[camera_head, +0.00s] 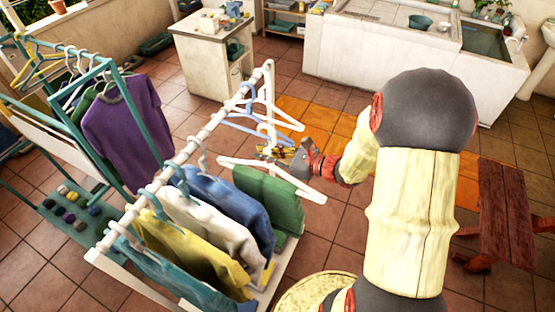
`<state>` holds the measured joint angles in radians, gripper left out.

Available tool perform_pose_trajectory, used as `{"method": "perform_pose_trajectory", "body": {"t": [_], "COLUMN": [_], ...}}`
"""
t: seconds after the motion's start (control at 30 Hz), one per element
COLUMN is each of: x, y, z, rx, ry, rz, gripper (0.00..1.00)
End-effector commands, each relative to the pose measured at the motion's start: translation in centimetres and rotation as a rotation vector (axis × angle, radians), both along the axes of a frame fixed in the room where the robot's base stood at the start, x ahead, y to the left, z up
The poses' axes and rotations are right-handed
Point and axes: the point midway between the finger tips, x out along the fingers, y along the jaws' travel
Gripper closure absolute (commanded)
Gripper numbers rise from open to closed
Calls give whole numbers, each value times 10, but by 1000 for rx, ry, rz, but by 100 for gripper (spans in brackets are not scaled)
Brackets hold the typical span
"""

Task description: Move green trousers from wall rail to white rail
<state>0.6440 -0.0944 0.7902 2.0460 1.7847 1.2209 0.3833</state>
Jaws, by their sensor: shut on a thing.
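The green trousers (270,196) hang folded over a white hanger (310,188), at the right side of the white rail (213,122). My gripper (287,153) is shut on the upper part of this hanger, just above the trousers. The gripper partly covers the hanger's hook, and I cannot tell whether the hook sits on the rail. The trousers hang beside the blue garment (232,200). No rail fixed to a wall can be made out in this view.
The white rail also carries white, yellow and teal garments at its near end and empty hangers (262,112) at its far end. A teal rack (112,72) with a purple shirt (127,120) stands left. A wooden stool (505,205) stands right. Tiled floor lies behind.

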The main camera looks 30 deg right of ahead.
Motion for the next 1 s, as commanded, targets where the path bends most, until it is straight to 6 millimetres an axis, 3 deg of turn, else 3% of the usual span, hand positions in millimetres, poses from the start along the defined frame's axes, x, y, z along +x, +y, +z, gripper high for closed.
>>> {"method": "perform_pose_trajectory", "body": {"t": [0.7, 1.0], "x": [89, 108], "y": [66, 79], "z": [-3, -2], "rx": [1, 1], "ry": [-7, -7], "rz": [0, -3], "gripper": [100, 100]}}
